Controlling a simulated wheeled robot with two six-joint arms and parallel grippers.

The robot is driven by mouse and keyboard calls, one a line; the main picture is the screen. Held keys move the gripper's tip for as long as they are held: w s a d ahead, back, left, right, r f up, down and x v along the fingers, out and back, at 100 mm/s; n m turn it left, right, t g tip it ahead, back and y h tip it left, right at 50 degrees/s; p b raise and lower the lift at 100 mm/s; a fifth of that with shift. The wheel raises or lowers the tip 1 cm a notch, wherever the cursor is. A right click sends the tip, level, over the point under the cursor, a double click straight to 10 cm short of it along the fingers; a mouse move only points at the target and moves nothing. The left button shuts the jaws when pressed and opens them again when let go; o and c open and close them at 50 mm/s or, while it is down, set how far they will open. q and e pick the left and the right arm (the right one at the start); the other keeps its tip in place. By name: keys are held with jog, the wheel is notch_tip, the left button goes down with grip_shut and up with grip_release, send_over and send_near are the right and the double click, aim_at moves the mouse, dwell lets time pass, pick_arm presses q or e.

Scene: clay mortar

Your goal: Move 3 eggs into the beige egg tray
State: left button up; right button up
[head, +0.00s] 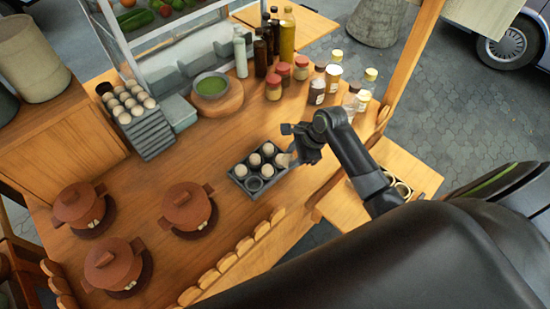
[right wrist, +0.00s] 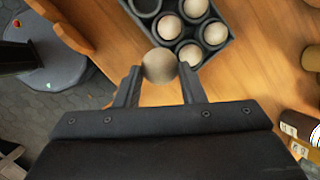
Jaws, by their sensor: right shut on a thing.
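My right gripper (head: 294,158) is shut on an egg (right wrist: 159,67), which shows between its fingertips in the right wrist view. The gripper is at the right end of a dark grey egg tray (head: 246,188), beside or just over its edge; the height is hard to tell. That tray also shows in the right wrist view (right wrist: 232,48), with several eggs (right wrist: 168,27) in cups and one empty cup (right wrist: 145,5). The beige egg tray (head: 404,187) is on the side shelf at the right, partly hidden behind my right arm. My left gripper is not in view.
Three brown lidded pots (head: 187,207) stand at the front left. A stepped grey rack (head: 150,135) with several eggs is at the back left. A green-filled bowl (head: 211,86), bottles (head: 287,38) and jars (head: 318,90) stand at the back. Counter between pots and rack is clear.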

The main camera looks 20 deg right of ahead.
jog(key=s+d+f+b, duration=0.1)
jog(key=s+d, duration=0.1)
jog(key=d, duration=0.8)
jog(key=s+d+f+b, duration=0.1)
jog(key=s+d+f, duration=0.1)
jog(key=d, duration=0.8)
jog(key=s+d+f+b, duration=0.2)
jog(key=s+d, duration=0.2)
jog(key=d, duration=0.6)
jog(key=shift+s+d, duration=0.2)
jog(key=shift+s, duration=0.05)
jog(key=shift+w+a+p, duration=0.25)
jog(key=shift+a+p, duration=0.1)
jog(key=shift+p, duration=0.15)
jog(key=shift+f, duration=0.2)
jog(key=shift+f+b, duration=0.35)
jog(key=shift+f, duration=0.35)
